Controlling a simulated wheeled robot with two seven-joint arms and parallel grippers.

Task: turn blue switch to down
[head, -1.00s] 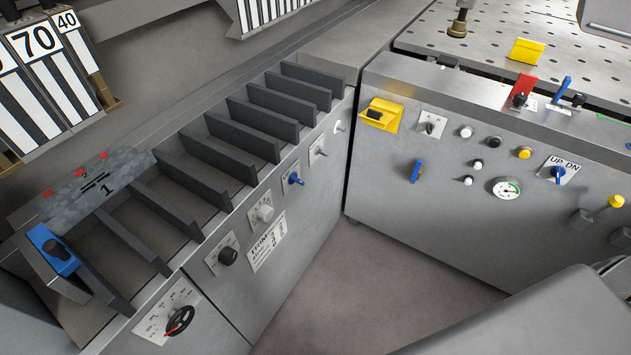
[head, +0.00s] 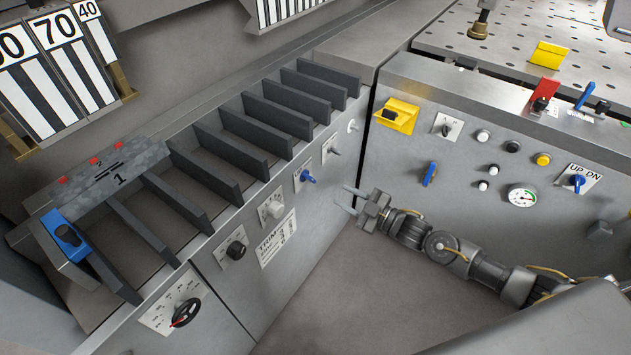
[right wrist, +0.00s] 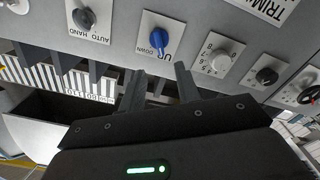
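A blue switch (head: 307,178) with a white label sits on the sloping left cabinet's front. In the right wrist view the blue switch (right wrist: 158,40) appears upside down, with UP and DOWN on its label; I cannot tell its set position surely. My right gripper (head: 344,197) is open and empty, its fingers pointing left toward this switch, with a gap between. In the right wrist view the fingers of the right gripper (right wrist: 158,82) are spread below the switch. Another blue switch (head: 577,182), marked UP DN, is on the right cabinet. My left gripper is not in view.
A white knob (head: 271,209), a black knob (head: 236,250) and a small grey switch (head: 330,149) flank the blue switch. A blue lever (head: 429,174) and a gauge (head: 522,196) are on the right cabinet. Floor shows between the cabinets.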

